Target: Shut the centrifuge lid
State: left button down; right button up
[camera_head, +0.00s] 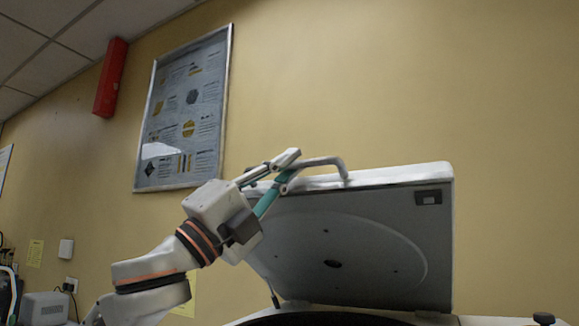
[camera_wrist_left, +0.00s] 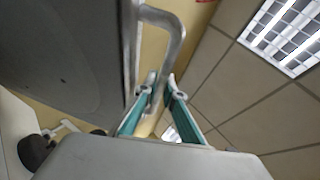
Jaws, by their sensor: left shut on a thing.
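The centrifuge lid (camera_head: 340,245) stands raised in the head view, its grey inner face toward me and its white rim at the top. A bent metal handle (camera_head: 325,162) sticks out from its top edge. My left gripper (camera_head: 285,165) is at the left end of this handle, with its fingers shut on it. In the left wrist view the gripper fingers (camera_wrist_left: 160,92) lie on either side of the handle (camera_wrist_left: 176,40), and the lid (camera_wrist_left: 65,60) fills the upper left. The right gripper is not in view. Most of the centrifuge body is below the picture.
A grey box (camera_head: 45,308) stands at the lower left. The space above the lid is clear.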

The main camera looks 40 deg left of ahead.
pick_arm(q)
jog(key=c, duration=2.4)
grip_release()
jog(key=shift+r, duration=5)
